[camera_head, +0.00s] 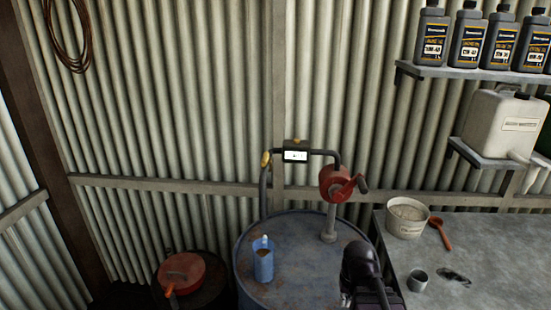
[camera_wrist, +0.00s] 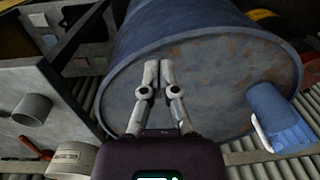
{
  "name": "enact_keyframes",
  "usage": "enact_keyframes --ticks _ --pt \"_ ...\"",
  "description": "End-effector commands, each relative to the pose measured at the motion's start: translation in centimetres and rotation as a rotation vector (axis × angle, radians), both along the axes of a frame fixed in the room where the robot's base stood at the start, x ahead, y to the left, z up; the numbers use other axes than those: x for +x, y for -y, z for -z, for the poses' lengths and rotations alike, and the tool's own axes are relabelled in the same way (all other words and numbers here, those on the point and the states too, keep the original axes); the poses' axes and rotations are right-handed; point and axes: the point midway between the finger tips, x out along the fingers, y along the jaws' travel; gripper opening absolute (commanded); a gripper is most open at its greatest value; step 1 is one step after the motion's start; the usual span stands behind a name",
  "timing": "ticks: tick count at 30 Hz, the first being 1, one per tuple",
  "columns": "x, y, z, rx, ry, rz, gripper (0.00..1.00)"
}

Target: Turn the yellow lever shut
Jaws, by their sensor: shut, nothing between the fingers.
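In the head view a small yellow piece (camera_head: 265,159), which looks like the lever, sits on the upright pipe at the left end of the pump line. Its exact angle is too small to tell. A dark meter with a white display (camera_head: 295,156) is on that line, with a small orange-yellow knob on top. A red hand pump (camera_head: 336,184) stands on the rusty blue drum (camera_head: 290,290). My gripper (camera_wrist: 158,68) is shut and empty, in front of the drum in the wrist view (camera_wrist: 215,60). The lever does not show in the wrist view.
A blue jug (camera_head: 263,262) stands on the drum. The grey bench (camera_head: 470,255) at right holds a white tub (camera_head: 407,217), a red scoop (camera_head: 440,233) and a metal cup (camera_head: 417,280). A red lidded can (camera_head: 181,275) is at left. Shelves hold oil bottles (camera_head: 467,40) and a white canister (camera_head: 502,125).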

Motion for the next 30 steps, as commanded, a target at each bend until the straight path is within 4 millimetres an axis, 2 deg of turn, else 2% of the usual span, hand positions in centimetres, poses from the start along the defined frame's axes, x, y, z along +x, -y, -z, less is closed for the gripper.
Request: enact_keyframes --ticks 5,11,17,21,27,30 --pt "2.9 -1.9 -3.1 0.129 -0.007 0.006 0.0" --pt "7.4 -4.7 -8.2 0.365 -0.016 0.022 0.0" --pt "12.5 -7.1 -14.8 0.632 -0.016 0.032 0.0" --pt "16.1 -8.2 -20.0 0.82 -0.011 0.036 0.0" --pt "20.8 -8.6 -27.6 1.074 0.004 0.036 0.0" --pt "22.6 -8.5 -30.7 1.176 0.012 0.033 0.0"
